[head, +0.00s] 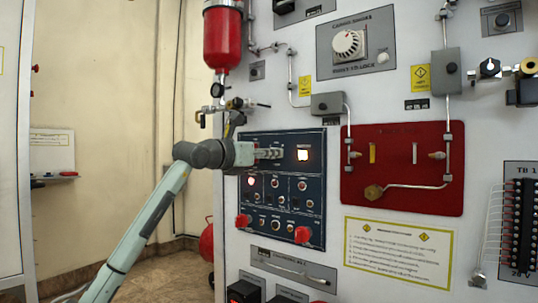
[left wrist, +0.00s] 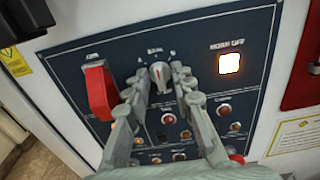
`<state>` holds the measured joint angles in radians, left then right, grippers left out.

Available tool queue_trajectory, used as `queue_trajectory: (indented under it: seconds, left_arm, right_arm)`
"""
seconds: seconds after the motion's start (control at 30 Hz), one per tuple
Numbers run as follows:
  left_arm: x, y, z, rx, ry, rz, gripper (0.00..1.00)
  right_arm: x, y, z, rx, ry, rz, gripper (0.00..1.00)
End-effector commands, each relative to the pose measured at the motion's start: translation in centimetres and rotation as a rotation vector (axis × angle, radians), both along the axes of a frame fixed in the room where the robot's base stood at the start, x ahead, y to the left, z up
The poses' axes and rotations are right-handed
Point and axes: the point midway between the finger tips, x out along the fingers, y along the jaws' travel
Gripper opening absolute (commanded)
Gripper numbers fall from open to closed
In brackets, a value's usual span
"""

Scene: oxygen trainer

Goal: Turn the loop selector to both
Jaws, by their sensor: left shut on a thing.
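The loop selector is a small grey knob (left wrist: 159,73) near the top of a dark blue control panel (left wrist: 205,75). Short labels sit in an arc above it, and its light pointer line looks turned roughly upward, toward the middle label. My left gripper (left wrist: 160,82) has one finger on each side of the knob and is shut on it. In the head view the left gripper (head: 273,153) reaches the upper part of the panel (head: 315,180) from the left. The fingers hide the knob there. My right gripper is not in view.
A red switch cover (left wrist: 100,91) stands out just left of the fingers. A lit white square button (left wrist: 229,63) is to their right. Red knobs (head: 302,235) project lower on the panel. A red cylinder (head: 222,38) hangs above my left wrist.

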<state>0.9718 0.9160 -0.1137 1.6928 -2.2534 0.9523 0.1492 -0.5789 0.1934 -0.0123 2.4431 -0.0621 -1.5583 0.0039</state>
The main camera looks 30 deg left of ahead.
Motion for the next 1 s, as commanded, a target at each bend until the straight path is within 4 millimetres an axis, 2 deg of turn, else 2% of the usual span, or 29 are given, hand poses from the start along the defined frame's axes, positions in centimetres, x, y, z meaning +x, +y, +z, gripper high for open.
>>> queue_trajectory:
  seconds: [0.13,0.17,0.2,0.57,0.67,1.0]
  left_arm:
    - [0.0,0.0,-0.1,0.0,0.003,-0.001,0.0]
    - [0.0,0.0,-0.1,0.0,0.003,-0.001,0.27]
    - [0.0,0.0,-0.1,0.001,0.003,-0.001,0.29]
    - [-0.6,0.1,-0.1,0.001,0.001,0.001,0.29]
    - [-1.9,0.2,-0.1,0.003,0.002,0.002,0.29]
    - [-8.8,0.7,-0.2,0.003,0.005,0.001,0.29]
  right_arm:
    - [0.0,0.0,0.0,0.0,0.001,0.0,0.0]
    - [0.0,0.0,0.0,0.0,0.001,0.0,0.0]
    - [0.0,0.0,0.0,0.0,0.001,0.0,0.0]
    - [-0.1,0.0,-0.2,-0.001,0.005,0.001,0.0]
    - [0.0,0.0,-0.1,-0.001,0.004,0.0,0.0]
    - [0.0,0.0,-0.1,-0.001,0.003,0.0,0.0]
